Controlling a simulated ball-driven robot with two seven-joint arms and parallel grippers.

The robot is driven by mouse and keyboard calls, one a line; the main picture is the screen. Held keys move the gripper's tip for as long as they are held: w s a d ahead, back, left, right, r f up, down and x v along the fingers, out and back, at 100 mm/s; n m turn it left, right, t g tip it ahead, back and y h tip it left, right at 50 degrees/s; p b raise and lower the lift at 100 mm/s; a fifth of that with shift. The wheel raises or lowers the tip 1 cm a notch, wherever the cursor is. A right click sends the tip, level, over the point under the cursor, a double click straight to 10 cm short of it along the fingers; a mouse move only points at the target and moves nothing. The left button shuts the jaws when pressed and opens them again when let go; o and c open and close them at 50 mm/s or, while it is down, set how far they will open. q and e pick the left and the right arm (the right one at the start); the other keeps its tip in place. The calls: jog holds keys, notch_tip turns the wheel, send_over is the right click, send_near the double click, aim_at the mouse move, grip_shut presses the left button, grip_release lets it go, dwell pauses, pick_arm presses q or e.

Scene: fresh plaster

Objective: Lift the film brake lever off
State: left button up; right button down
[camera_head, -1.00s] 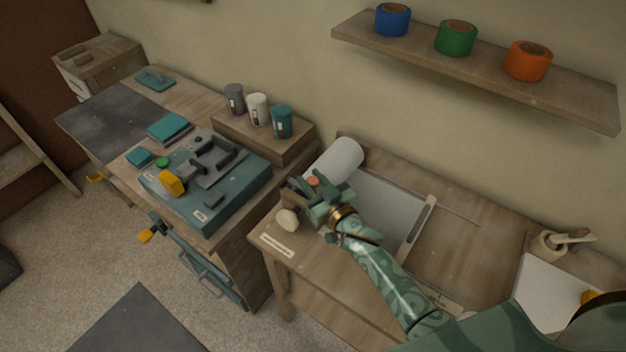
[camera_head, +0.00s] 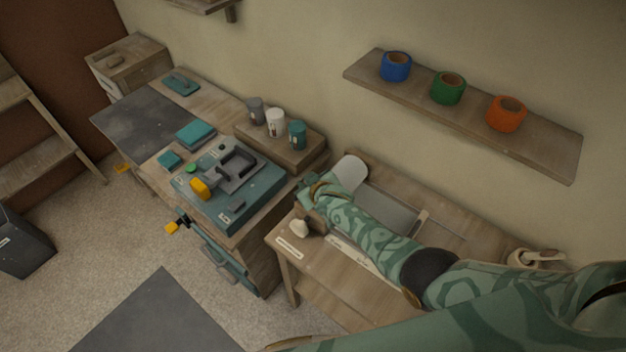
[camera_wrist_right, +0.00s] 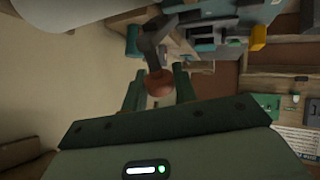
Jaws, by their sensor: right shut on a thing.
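The film brake lever (camera_wrist_right: 150,45) shows in the right wrist view as a dark grey bar with a round red-brown knob (camera_wrist_right: 160,83) at its end. The knob sits between the two green fingers of my right gripper (camera_wrist_right: 157,88), which is shut on it. In the head view my right gripper (camera_head: 309,190) is at the left end of the white film roll (camera_head: 350,172), and the arm hides the lever. I cannot tell whether the lever is raised. My left gripper is not in view.
A pale round knob (camera_head: 299,228) stands at the front left of the wooden table (camera_head: 335,268). To the left is a bench with a teal machine (camera_head: 245,207) and several cans on a wooden riser (camera_head: 311,147). A shelf (camera_head: 470,122) with tape rolls hangs above.

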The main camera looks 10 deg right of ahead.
jog(key=shift+w+a+r+b, duration=0.15)
jog(key=shift+w+a+b, duration=0.15)
jog(key=shift+w+a, duration=0.25)
jog(key=shift+w+a+r+b, duration=0.15)
jog(key=shift+w+a+b, duration=0.2)
jog(key=shift+w, duration=0.2)
jog(key=shift+a, duration=0.1)
jog(key=c, duration=1.2)
grip_release()
jog(key=shift+o, duration=0.2)
jog(key=shift+w+a+f, duration=0.1)
jog(key=shift+w+a, duration=0.05)
jog(key=p+v, duration=0.7)
jog(key=v, duration=0.9)
